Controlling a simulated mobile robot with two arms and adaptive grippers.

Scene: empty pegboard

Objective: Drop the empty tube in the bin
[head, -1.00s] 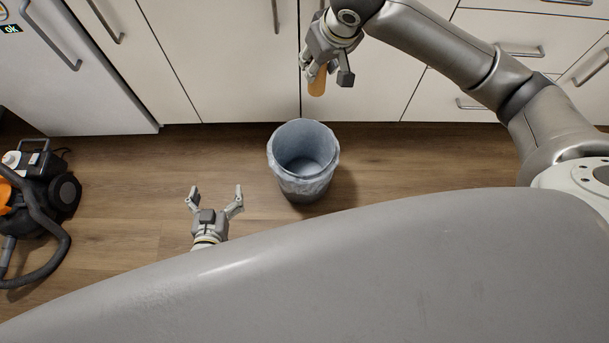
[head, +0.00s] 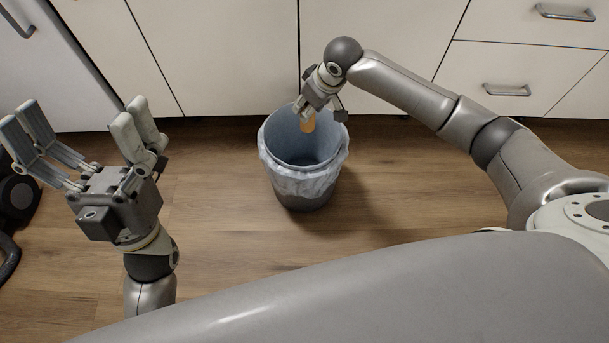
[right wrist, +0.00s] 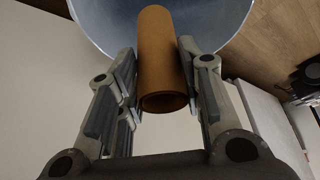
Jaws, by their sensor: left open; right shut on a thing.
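The empty tube (head: 308,125) is a short brown cardboard roll. My right gripper (head: 315,108) is shut on it and holds it over the far part of the bin's opening. In the right wrist view the tube (right wrist: 163,60) sits between the two fingers (right wrist: 158,80), its hollow near end showing. The bin (head: 301,187) is a round grey bin with a pale liner, standing upright on the floor; its rim also shows behind the tube in the right wrist view (right wrist: 225,25). My left gripper (head: 88,140) is open and empty, well left of the bin.
White cabinets (head: 225,60) with drawers stand just behind the bin. A dark vacuum cleaner (head: 15,195) is partly visible at the left edge. The wooden floor (head: 400,190) is clear on both sides of the bin.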

